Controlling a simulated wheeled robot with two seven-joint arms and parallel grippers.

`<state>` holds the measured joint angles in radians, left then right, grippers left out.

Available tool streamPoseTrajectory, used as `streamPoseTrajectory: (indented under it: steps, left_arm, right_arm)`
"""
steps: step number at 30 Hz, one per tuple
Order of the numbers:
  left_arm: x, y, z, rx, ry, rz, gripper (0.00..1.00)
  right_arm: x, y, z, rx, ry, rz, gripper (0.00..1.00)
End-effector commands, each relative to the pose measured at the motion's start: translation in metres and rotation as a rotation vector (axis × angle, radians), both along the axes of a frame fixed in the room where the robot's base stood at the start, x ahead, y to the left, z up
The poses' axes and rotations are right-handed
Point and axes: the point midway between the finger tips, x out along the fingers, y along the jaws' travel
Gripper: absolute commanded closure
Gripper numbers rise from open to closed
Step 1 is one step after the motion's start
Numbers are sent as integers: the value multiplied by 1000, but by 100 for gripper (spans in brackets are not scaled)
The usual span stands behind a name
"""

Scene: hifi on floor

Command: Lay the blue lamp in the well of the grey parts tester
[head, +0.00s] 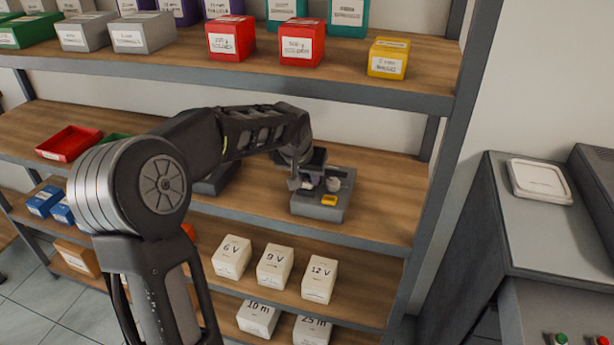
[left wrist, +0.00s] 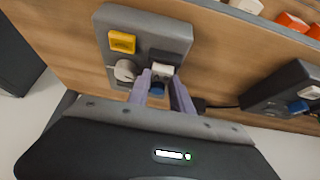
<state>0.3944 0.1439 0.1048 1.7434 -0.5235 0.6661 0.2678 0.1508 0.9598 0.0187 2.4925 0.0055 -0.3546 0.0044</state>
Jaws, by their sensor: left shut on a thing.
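The grey parts tester (head: 318,208) sits on the middle shelf board, near its right end. It has a yellow patch (head: 329,200) and a round grey knob; in the left wrist view the tester (left wrist: 160,25) shows a dark recess, its well, beside the knob (left wrist: 125,70). My left gripper (head: 306,183) is over the tester. In the left wrist view its two pale purple fingers (left wrist: 168,88) are shut on the blue lamp (left wrist: 157,89), right at the well's edge. A white piece shows just beyond the lamp. Whether the lamp touches the well I cannot tell. My right gripper is not in view.
A dark device (left wrist: 285,92) with a cable stands on the same board, left of the tester in the head view. White voltage boxes (head: 275,266) stand on the board below. Red boxes (head: 302,42) stand above. A shelf upright is to the right.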

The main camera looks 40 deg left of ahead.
Motion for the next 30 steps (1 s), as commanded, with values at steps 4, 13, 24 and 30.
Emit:
streamPoseTrajectory:
  steps: [4,13,24,30]
  left_arm:
    - [0,0,0,0,0,0,100]
    - [0,0,-3,0,0,0,100]
    - [0,0,-2,0,0,0,100]
    - [0,0,-2,0,0,0,67]
  right_arm:
    - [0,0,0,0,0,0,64]
    - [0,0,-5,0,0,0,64]
    - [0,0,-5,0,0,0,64]
    - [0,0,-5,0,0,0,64]
